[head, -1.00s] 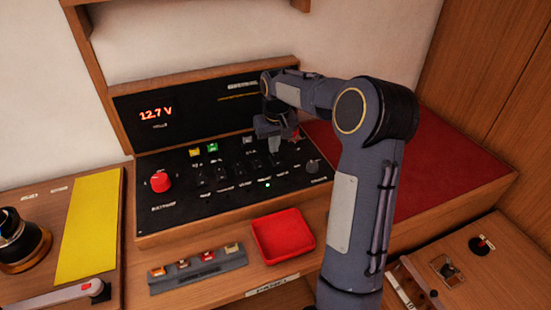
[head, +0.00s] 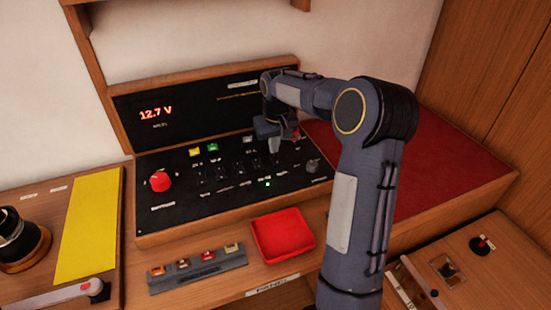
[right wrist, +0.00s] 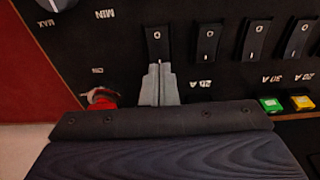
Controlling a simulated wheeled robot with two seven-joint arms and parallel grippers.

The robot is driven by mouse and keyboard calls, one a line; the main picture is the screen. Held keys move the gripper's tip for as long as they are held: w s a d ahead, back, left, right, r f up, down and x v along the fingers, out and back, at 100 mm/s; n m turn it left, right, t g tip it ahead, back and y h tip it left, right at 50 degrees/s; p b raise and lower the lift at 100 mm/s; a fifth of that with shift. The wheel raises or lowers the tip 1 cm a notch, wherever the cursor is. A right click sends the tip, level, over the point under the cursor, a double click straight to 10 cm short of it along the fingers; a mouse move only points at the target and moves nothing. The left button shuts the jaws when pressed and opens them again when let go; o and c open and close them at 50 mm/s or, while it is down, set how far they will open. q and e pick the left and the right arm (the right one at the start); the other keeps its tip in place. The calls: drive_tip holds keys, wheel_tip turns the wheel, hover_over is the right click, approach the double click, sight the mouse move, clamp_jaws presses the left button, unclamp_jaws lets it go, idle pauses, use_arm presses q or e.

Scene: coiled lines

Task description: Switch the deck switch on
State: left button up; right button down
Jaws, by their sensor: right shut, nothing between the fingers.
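A black panel (head: 160,212) holds a row of black rocker switches, and their labels are too small or blurred to tell which is the deck switch. My right gripper (head: 274,149) is shut and empty over the right part of this row. In the right wrist view its fingertips (right wrist: 160,68) point at the lower end of the end rocker (right wrist: 157,43), very close to it; I cannot tell whether they touch. More rockers (right wrist: 208,41) stand beside it. A small green light (head: 267,184) glows below the row. My left gripper is not in view.
A red knob (head: 160,181) sits at the panel's left and a grey dial (head: 312,166) at its right. A red-based part (right wrist: 103,98) is close beside my fingers. A red tray (head: 283,236) and a fuse strip (head: 198,268) lie in front.

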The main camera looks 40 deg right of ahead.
sight(274, 156)
drive_tip(key=shift+f+b, duration=0.4)
drive_tip(key=shift+f, duration=0.3)
drive_tip(key=shift+r, duration=0.1)
wheel_tip(274, 156, up, 7)
drive_tip(key=p, duration=0.6)
idle(0.4)
idle(0.4)
